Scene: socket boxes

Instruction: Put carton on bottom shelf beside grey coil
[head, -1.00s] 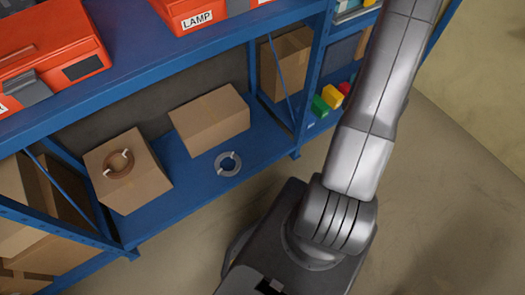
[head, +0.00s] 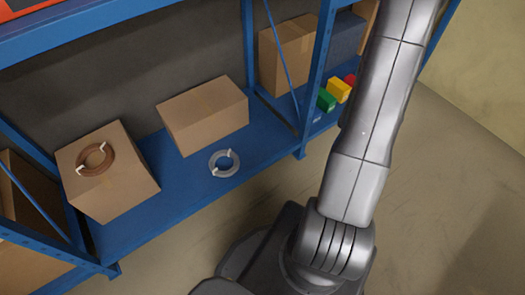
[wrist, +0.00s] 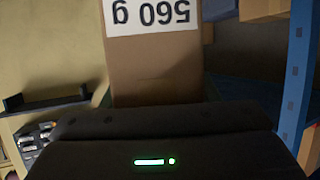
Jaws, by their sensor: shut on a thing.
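In the wrist view my gripper (wrist: 155,128) is shut on a brown carton (wrist: 155,70). Its white label reads "560 g" upside down, and the fingertips are hidden. The gripper and held carton do not show in the head view. There the grey coil (head: 224,163) lies flat near the front edge of the blue bottom shelf (head: 180,190). Bare shelf shows in front of and to the left of the coil. A closed carton (head: 205,118) stands just behind the coil, to its left.
Another carton (head: 108,175) with a brown coil (head: 95,158) on top stands at the left of this bay. Blue uprights (head: 318,75) divide the bays. In the right bay are a tall carton (head: 287,55) and small coloured boxes (head: 338,90). Floor (head: 440,200) is clear at right.

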